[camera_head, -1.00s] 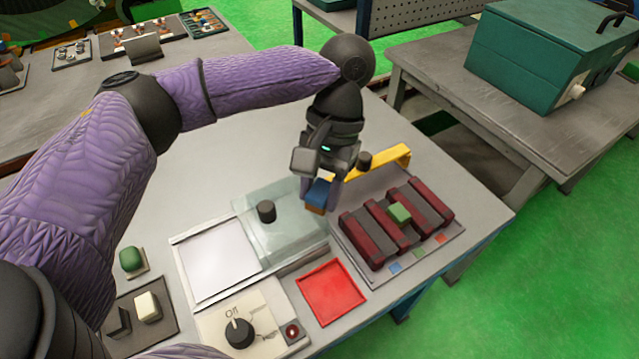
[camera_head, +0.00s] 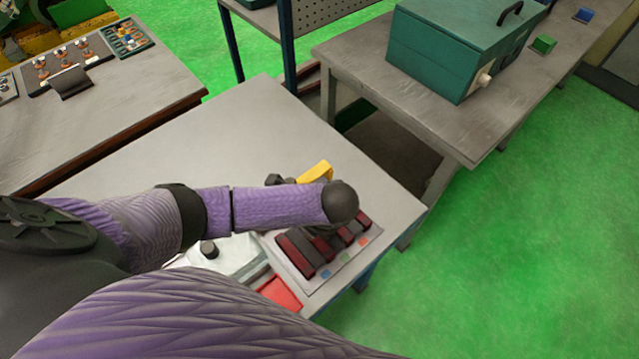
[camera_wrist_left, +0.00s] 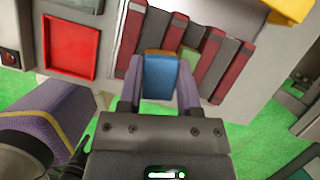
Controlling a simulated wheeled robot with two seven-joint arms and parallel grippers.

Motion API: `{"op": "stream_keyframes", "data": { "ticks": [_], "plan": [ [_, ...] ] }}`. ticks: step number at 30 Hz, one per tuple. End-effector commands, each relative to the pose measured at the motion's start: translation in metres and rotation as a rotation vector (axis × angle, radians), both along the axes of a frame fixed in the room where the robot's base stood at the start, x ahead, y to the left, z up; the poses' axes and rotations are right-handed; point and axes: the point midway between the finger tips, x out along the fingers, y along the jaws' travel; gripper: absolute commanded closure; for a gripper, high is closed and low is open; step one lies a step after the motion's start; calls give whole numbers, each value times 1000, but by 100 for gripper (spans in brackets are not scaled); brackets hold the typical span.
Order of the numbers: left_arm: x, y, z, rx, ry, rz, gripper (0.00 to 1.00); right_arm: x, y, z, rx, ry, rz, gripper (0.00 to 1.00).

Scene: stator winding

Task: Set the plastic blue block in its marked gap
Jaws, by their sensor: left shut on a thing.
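In the left wrist view, my left gripper (camera_wrist_left: 160,70) is shut on the blue block (camera_wrist_left: 160,78), one finger on each side. There, my left wrist hides the gripper, the blue block and part of the rack. My right gripper is not in view.
Blue, green and red marks (camera_head: 345,258) line the rack's front plate. A teal case (camera_head: 450,50) stands on the back table. The table's far part is clear.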

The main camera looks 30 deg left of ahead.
Motion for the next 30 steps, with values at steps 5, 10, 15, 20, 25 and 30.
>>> {"op": "stream_keyframes", "data": {
  "ticks": [5, 10, 15, 20, 25, 30],
  "plan": [
    [-12, 5, 2, 1, -1, -198, 100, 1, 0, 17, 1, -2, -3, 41],
    [-12, 5, -11, 2, -1, -213, 100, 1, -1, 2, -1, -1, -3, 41],
    [-12, 5, -31, 2, 0, -213, 100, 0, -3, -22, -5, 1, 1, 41],
    [-12, 5, -42, 2, 0, -212, 100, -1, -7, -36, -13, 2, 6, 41],
    [-12, 5, -39, 2, 0, -212, 100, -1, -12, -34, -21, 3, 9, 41],
    [-12, 5, -39, 3, -1, -211, 100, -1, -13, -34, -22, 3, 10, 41]
  ]
}}
